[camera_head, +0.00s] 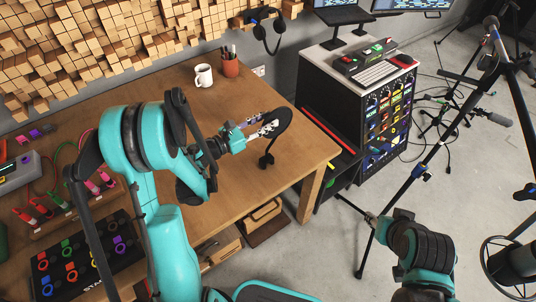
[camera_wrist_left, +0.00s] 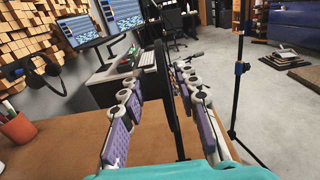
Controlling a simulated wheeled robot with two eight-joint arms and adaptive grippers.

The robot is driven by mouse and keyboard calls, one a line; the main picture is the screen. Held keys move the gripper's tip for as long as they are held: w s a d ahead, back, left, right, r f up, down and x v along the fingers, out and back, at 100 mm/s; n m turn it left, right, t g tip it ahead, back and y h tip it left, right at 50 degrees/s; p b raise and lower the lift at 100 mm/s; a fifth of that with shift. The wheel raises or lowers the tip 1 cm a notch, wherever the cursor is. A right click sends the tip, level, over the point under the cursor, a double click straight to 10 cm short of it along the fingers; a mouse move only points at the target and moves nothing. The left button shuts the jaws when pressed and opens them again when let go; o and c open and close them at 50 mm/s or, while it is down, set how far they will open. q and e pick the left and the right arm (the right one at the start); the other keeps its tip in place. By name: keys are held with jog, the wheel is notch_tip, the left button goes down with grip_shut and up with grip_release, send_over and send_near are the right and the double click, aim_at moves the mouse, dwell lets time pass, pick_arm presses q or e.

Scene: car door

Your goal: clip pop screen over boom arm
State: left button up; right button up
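The pop screen (camera_head: 285,124) is a black round disc with a short black stem and clip, near the right edge of the wooden table. I cannot tell whether its clip touches the tabletop. My left gripper (camera_head: 268,129) is at the disc's rim. In the left wrist view the purple-padded fingers (camera_wrist_left: 160,105) stand apart, with the dark disc (camera_wrist_left: 168,80) edge-on between them and gaps visible. A black stand (camera_head: 447,125) with blue fittings rises at the right; which bar is the boom arm is unclear. My right gripper (camera_head: 376,219) is low by the stand, its fingers indistinct.
A white mug (camera_head: 203,75) and pen cup (camera_head: 230,66) stand at the table's back. A cabinet (camera_head: 350,85) with a keyboard is right of the table. A dark microphone (camera_head: 515,262) and ring are bottom right. The table's middle is fairly clear.

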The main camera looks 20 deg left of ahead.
pick_arm(q)
jog(key=x, duration=0.2)
jog(key=b+x, duration=0.1)
jog(key=shift+w+d+r, duration=0.1)
jog(key=shift+d+r, duration=0.05)
jog(key=shift+d, duration=0.4)
jog(key=shift+w, duration=0.25)
grip_shut()
jog(key=shift+r, duration=0.1)
